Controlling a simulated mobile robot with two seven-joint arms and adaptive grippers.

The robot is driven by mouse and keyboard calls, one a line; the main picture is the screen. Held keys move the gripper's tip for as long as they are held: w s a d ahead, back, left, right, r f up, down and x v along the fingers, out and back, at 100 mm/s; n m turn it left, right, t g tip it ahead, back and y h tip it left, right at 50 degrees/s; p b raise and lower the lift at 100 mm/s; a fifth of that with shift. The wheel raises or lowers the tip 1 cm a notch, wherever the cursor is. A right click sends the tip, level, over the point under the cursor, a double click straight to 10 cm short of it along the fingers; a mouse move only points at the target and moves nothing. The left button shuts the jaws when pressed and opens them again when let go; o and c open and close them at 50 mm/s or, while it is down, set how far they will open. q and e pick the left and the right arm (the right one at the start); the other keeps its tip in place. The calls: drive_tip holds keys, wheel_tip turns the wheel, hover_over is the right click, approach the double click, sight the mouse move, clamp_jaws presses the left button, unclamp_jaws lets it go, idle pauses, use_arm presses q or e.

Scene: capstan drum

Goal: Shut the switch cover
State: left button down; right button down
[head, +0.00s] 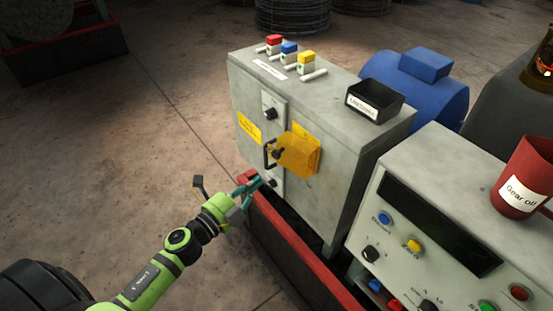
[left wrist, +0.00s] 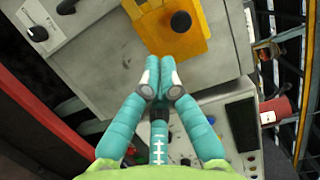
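The yellow, see-through switch cover (head: 299,155) is on the front of the grey cabinet (head: 300,200) and stands out from the panel. A black handle (head: 268,154) shows beside its left edge. In the left wrist view, the yellow-orange cover part (left wrist: 180,42) is at the top centre, with a black knob (left wrist: 181,21) over it. My left gripper (head: 258,181) is below and left of the cover, near the cabinet's lower front, apart from the cover. My right gripper is out of view.
Round knobs (head: 269,113) are on the cabinet front. A black tray (head: 375,100) and coloured switches (head: 289,48) are on top. A red-edged base (head: 285,245) runs below. A grey control box (head: 440,220) with a red mug (head: 525,178) stands right.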

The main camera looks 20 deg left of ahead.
sight(283, 158)
use_arm(q)
drive_tip(key=p+x, duration=0.1)
drive_tip(key=x, duration=0.7)
drive_tip(key=shift+w+d+p, duration=0.2)
drive_tip(key=shift+w+p, duration=0.15)
drive_tip(key=shift+w, duration=0.25)
drive_tip(key=shift+w+a+m+g+h+b, duration=0.25)
drive_tip(key=shift+w+m+h+b, duration=0.35)
drive_tip(key=shift+h, duration=0.3)
drive_tip(key=shift+w+a+f+b, duration=0.1)
drive_tip(key=shift+w+a+b, duration=0.15)
drive_tip(key=shift+w, duration=0.55)
drive_tip(key=shift+s+d, duration=0.1)
drive_tip(key=shift+d, duration=0.05)
